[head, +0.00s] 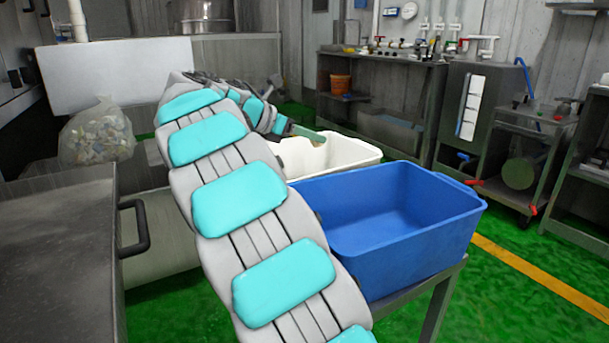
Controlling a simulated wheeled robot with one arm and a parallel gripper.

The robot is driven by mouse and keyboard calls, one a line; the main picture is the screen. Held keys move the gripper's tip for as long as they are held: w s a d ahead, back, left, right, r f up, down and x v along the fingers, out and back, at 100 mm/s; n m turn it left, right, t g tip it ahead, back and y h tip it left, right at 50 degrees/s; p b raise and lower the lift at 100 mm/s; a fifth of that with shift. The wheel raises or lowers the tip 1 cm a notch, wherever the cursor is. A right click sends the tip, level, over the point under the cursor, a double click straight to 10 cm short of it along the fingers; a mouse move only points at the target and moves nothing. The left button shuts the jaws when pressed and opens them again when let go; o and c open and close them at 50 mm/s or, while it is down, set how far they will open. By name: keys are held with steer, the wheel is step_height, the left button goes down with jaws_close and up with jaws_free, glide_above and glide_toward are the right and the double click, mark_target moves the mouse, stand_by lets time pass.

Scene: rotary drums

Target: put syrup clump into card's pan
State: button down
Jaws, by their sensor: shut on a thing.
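My arm with teal pads reaches across the picture to the white tub. My gripper (311,137) is small and far off, over the left part of the white tub (352,152). It is shut on a small brownish piece (318,143), likely the syrup clump, at the tub's back left rim. The grip is too small to see in detail, and I cannot tell whether the piece touches the tub. A blue tub (400,235) stands in front, and its visible floor is empty. I cannot make out a card on either tub; my arm hides part of both.
The blue tub rests on a metal stand (436,295). A metal cabinet (60,240) with a black handle is at the left. A clear bag of scraps (97,134) is behind it. A bench with valves (395,58) stands at the back. Green floor (520,285) is free at the right.

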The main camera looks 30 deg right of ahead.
step_height(320, 180, down, 7)
steer(key=shift+s+r+b, duration=0.1)
steer(key=shift+b, duration=0.3)
steer(key=shift+f+p, duration=0.3)
steer(key=shift+f, duration=0.25)
steer(key=shift+f, duration=0.2)
steer(key=c, duration=0.5)
jaws_free()
steer(key=shift+f, duration=0.15)
